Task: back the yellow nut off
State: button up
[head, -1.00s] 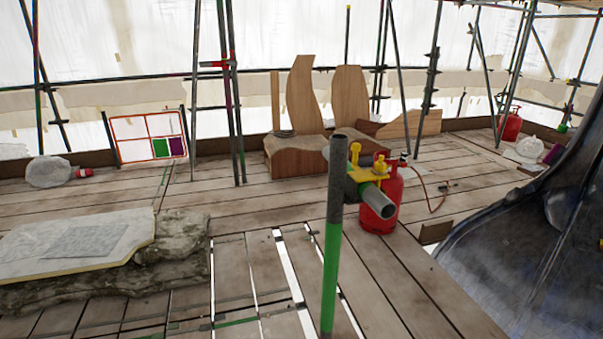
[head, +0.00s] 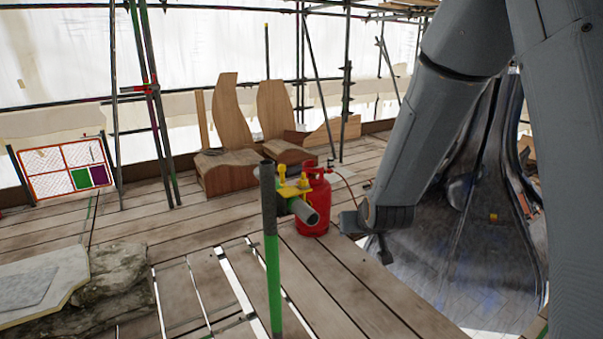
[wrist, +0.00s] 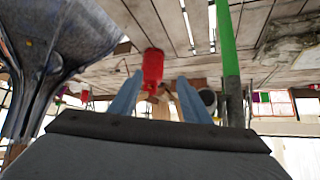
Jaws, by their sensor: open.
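A yellow coupler (head: 292,190) sits on the upright tube (head: 270,240), which is grey at the top and green below. A short grey tube (head: 304,212) sticks out of the coupler toward me. Two yellow nut-like pieces stand up from the coupler: one at its left (head: 282,171) and one at its right (head: 303,181). I cannot tell which is the yellow nut. My gripper (wrist: 159,77) is open and empty in the wrist view, its two blue fingers apart. The upright tube (wrist: 226,45) stands to the right of the fingers there. Yellow parts are not clear in that view.
A red gas cylinder (head: 314,205) stands close behind the coupler; it lies between the fingers in the wrist view (wrist: 152,68). A dark curved metal spire (head: 470,260) is at the right, behind my arm. Stone blocks (head: 110,275) lie at left. Floor boards have gaps.

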jog(key=w+a+r+t+y+p, duration=0.1)
jog(key=w+a+r+t+p, duration=0.15)
jog(key=w+a, duration=0.35)
jog(key=n+t+y, duration=0.1)
jog(key=t, duration=0.4)
send_near(304, 184)
jog(key=shift+w+d+f, duration=0.5)
jog(key=shift+w+f, duration=0.25)
jog(key=shift+w, duration=0.05)
jog(key=shift+w+a+r+t, duration=0.1)
jog(key=shift+a+r+t, duration=0.05)
jog(key=shift+a+t, duration=0.35)
jog(key=shift+w+a+p, duration=0.25)
jog(key=shift+w+p, duration=0.1)
jog(key=shift+w, duration=0.9)
jog(key=shift+w+a+p, duration=0.3)
jog(key=shift+w+p, duration=0.05)
jog(key=shift+w, duration=0.95)
jog(key=shift+w+a+p, duration=0.25)
jog(key=shift+w+p, duration=0.1)
jog(key=shift+w, duration=0.9)
jog(key=shift+y, duration=0.4)
jog(key=c, duration=1)
